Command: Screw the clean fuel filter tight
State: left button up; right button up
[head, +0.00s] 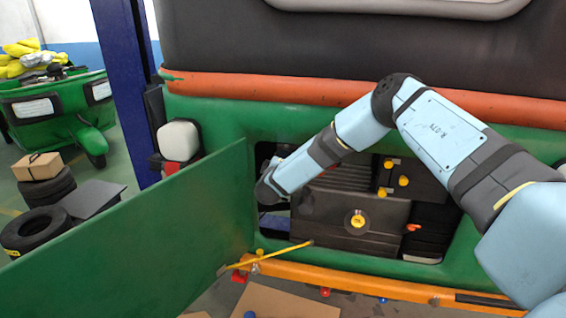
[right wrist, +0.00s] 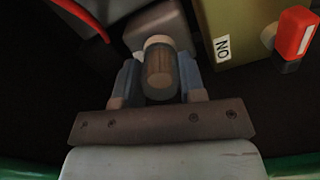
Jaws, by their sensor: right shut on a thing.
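The fuel filter (right wrist: 161,76) is a small translucent brownish cylinder with a pale rim. In the right wrist view it sits against a grey housing (right wrist: 158,28). My right gripper (right wrist: 159,85) is shut on it, with one blue-grey finger on each side. In the head view my right arm reaches from the right into the left end of the open engine bay (head: 430,255). The filter and my right fingertips are hidden there. I cannot tell how tightly the filter is seated. My left gripper is not in view.
A green hatch panel (head: 150,240) stands open at the left of the bay, with a yellow rod (head: 270,256) by its lower edge. A dark engine box with a yellow cap (head: 357,219) fills the bay's middle. A red-handled part (right wrist: 296,32) is right of the filter.

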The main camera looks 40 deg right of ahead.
jog(key=shift+m, duration=0.4)
